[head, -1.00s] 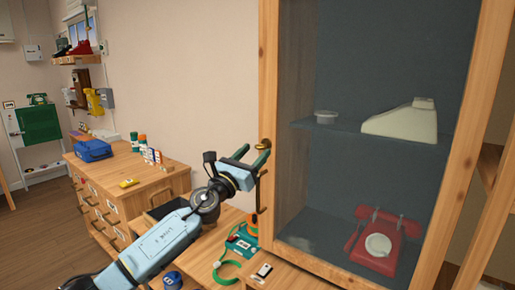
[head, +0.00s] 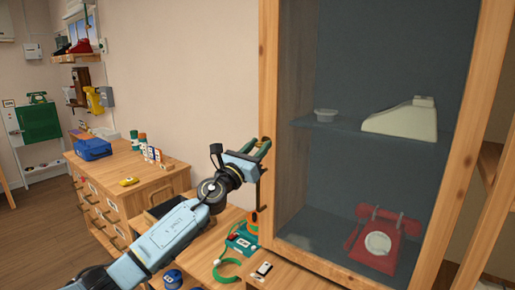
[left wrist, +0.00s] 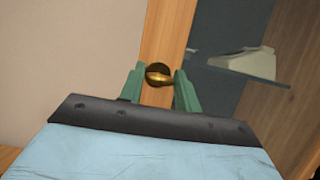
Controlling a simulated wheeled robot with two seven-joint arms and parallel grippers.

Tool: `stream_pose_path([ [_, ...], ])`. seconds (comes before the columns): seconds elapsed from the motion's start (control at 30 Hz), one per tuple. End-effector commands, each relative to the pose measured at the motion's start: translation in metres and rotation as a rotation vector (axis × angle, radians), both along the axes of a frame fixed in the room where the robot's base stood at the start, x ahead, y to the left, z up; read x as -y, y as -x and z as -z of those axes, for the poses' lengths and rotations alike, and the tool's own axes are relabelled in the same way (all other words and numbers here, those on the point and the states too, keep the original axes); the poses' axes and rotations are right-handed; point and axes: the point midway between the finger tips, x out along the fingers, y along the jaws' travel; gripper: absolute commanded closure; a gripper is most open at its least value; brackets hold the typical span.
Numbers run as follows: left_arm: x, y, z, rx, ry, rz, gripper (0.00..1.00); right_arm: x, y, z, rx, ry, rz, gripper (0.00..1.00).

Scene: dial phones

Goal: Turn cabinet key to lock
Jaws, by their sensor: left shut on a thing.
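The display cabinet (head: 268,60) has a light wood frame and a glazed front. Its brass key (left wrist: 158,75) sits in a dark round lock on the wood stile, seen in the left wrist view. My left gripper (head: 261,146) is at the stile's left edge in the head view, its green fingers around the key. In the left wrist view my left gripper (left wrist: 159,84) has one finger on each side of the brass key and is shut on it. In the head view the fingers hide most of the key. My right gripper is not in view.
Inside the cabinet are a red dial phone (head: 380,243), a cream phone housing (head: 402,121) and a small pale dish (head: 326,114). A drawer cabinet (head: 120,185) stands left.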

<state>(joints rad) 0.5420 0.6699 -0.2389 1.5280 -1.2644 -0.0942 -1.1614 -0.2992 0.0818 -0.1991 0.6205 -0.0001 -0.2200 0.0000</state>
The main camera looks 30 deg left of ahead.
Motion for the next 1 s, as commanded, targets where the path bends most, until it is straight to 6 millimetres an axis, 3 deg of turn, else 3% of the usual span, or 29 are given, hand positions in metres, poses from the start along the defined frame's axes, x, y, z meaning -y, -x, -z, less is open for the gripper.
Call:
stream_pose_path([
  [0.37,0.001,0.000,-0.002,-0.009,0.102,0.000,0.90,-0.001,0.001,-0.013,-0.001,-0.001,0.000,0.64],
  [1.0,0.002,0.000,-0.005,-0.054,0.673,0.000,0.90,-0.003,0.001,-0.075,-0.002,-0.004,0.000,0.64],
])
